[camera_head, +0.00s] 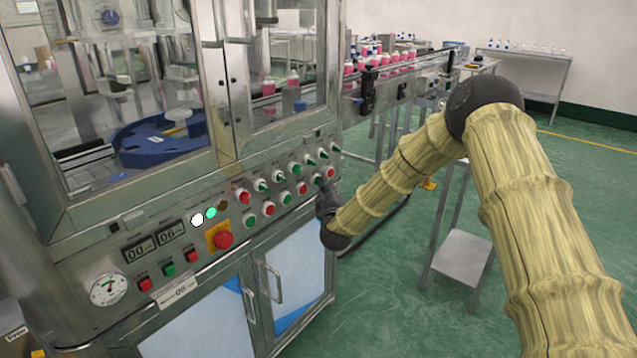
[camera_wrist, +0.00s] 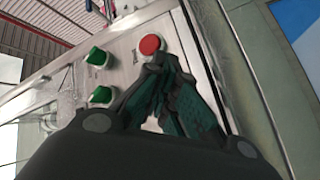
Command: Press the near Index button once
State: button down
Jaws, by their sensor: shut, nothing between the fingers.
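The machine's control panel (camera_head: 225,215) carries rows of red and green buttons and knobs. I cannot read which one is labelled Index. My gripper (camera_wrist: 168,70) is shut and empty, with its fingertips by a red button (camera_wrist: 151,45) in the wrist view. Whether they touch it I cannot tell. Two green knobs (camera_wrist: 97,56) (camera_wrist: 101,95) lie left of the fingers. In the head view my dark wrist is at the panel's right end, below the last red button (camera_head: 330,172); the fingertips are hard to make out there.
A red emergency stop (camera_head: 223,239) on a yellow plate sits mid-panel. Cabinet door handles (camera_head: 272,283) stick out below. A conveyor (camera_head: 415,66) with pink bottles runs behind, right of the machine. A small metal stand (camera_head: 462,257) is right of my forearm. Green floor is open at lower right.

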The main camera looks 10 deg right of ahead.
jog(key=shift+s, duration=0.15)
jog(key=shift+s+d+p, duration=0.3)
jog(key=shift+s+d, duration=0.15)
jog(key=shift+s, duration=0.05)
dwell(0.3)
jog(key=s+d, duration=0.1)
jog(key=s, duration=0.1)
jog(key=s+d+p, duration=0.1)
jog(key=s+d, duration=0.1)
jog(key=shift+d, duration=0.1)
dwell(0.4)
jog(key=shift+f, duration=0.1)
dwell(0.4)
